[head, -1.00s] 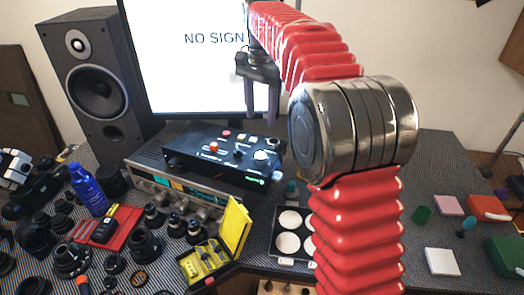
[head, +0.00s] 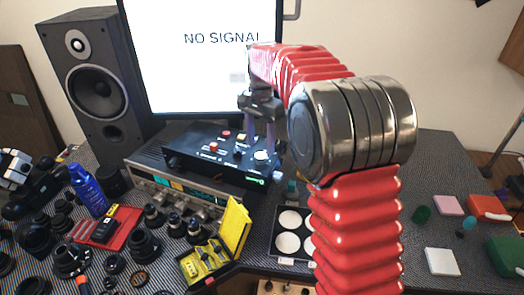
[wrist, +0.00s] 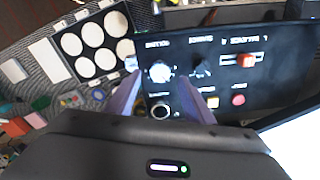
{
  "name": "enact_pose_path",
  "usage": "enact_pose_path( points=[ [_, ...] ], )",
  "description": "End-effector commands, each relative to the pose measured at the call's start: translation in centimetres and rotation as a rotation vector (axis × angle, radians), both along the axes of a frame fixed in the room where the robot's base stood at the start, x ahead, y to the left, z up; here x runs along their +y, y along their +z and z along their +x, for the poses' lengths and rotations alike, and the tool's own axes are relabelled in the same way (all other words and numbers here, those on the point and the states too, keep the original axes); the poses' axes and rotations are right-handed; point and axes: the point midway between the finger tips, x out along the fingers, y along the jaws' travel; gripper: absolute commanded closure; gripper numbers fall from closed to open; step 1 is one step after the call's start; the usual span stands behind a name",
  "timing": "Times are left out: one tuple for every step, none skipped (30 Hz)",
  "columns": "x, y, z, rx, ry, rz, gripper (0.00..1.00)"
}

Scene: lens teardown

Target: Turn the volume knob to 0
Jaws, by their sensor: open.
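A black control box (head: 212,158) lies on top of a grey receiver in the head view. A pale round knob (head: 261,156) is at the right of its panel. In the wrist view this knob (wrist: 160,72) has a printed label too blurred to read; I cannot confirm it is the volume knob. A dark knob (wrist: 201,69) is beside it. My gripper (head: 261,148) is open and points down over the right part of the panel. In the wrist view, the gripper (wrist: 160,80) has a finger on either side of the pale knob. Contact cannot be told.
The panel also carries a red slider cap (wrist: 247,60) and a red button (wrist: 238,100). A monitor (head: 200,55) stands close behind the box and a speaker (head: 92,85) stands at left. Lens parts and a yellow case (head: 235,228) crowd the front.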

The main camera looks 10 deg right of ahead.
Motion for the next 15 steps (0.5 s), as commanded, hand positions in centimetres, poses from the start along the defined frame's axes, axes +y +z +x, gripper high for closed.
enact_pose_path(
  points=[
    [0.0, -0.8, -0.1, 0.003, 0.000, 0.000, 0.52],
    [0.0, -1.3, -0.1, 0.003, 0.000, 0.000, 0.52],
    [0.0, -1.8, -0.1, 0.003, 0.000, 0.000, 0.52],
    [0.0, -2.2, 0.0, 0.001, 0.000, 0.000, 0.52],
    [0.0, -2.5, 0.0, 0.001, 0.000, 0.000, 0.52],
    [0.0, -2.9, -0.1, 0.003, 0.000, 0.000, 0.52],
    [0.0, -3.1, -0.1, 0.002, 0.000, -0.001, 0.52],
    [0.0, -3.3, 0.0, 0.001, 0.000, 0.000, 0.52],
    [0.0, -3.5, 0.0, 0.000, 0.000, 0.000, 0.52],
    [0.0, -3.6, 0.0, 0.000, 0.000, 0.000, 0.52],
    [0.0, -3.7, 0.0, 0.000, 0.000, 0.000, 0.52],
    [0.0, -3.8, 0.0, 0.000, 0.000, 0.000, 0.52],
    [0.0, -3.8, 0.0, 0.000, 0.000, 0.000, 0.52],
    [0.0, -3.8, 0.0, 0.000, 0.000, 0.000, 0.52],
    [0.0, -3.8, 0.0, 0.000, 0.000, 0.000, 0.52]
  ],
)
